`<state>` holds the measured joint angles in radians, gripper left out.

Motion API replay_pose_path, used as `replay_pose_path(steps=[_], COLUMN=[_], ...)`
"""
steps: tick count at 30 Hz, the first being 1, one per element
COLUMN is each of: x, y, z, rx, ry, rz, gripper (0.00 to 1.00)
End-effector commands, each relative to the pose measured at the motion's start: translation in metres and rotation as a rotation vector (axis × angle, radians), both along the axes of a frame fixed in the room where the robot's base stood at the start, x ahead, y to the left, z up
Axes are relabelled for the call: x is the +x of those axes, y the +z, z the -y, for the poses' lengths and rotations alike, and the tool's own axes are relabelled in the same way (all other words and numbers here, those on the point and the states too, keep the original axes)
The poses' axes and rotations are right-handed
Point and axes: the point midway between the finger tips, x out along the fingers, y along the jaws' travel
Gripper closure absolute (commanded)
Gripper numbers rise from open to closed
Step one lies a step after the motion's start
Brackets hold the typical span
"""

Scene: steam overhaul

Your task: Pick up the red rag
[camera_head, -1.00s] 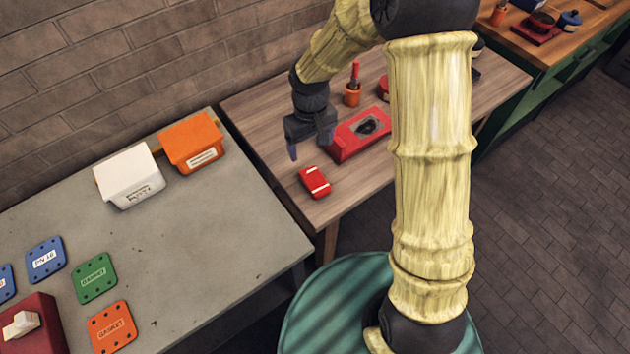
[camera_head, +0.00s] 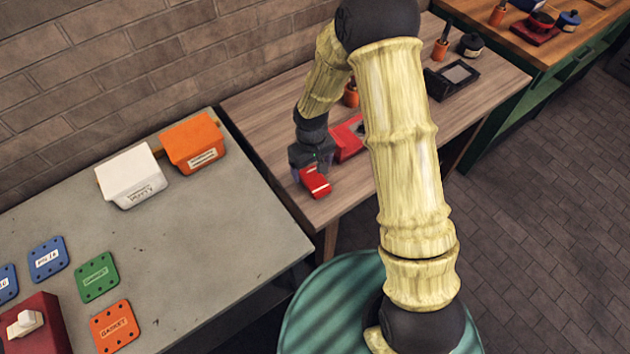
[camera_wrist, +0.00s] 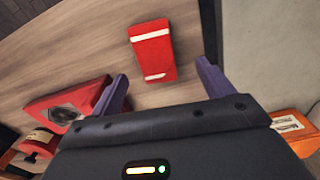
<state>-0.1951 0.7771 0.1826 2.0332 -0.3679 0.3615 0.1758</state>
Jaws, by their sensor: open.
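The red rag (camera_head: 316,183) is a small folded red block with white stripes, lying on the wooden table near its front edge. It also shows in the wrist view (camera_wrist: 151,52), near the top middle. My gripper (camera_wrist: 162,88) is open and empty. In the wrist view the rag lies just beyond the fingertips, in line with the gap between them and apart from both. In the head view my gripper (camera_head: 308,172) is low over the table by the rag, partly hiding it.
A red box with a dark round inset (camera_wrist: 68,108) stands on the table beside my gripper. An orange bin (camera_head: 192,143) and a white bin (camera_head: 130,178) stand on the grey table (camera_head: 215,235) at the left. A black tray (camera_head: 452,78) lies farther right on the wooden table.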

Motion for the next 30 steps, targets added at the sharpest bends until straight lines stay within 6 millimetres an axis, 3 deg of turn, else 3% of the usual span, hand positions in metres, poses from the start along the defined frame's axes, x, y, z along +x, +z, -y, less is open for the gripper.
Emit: replay_pose_path(steps=[13, 30], x=[0.000, 0.000], y=[-0.047, -0.050], z=[0.008, 0.008], rx=[-0.001, -0.001], ry=[0.000, 0.000], rz=[-0.002, 0.000], gripper=[0.20, 0.20])
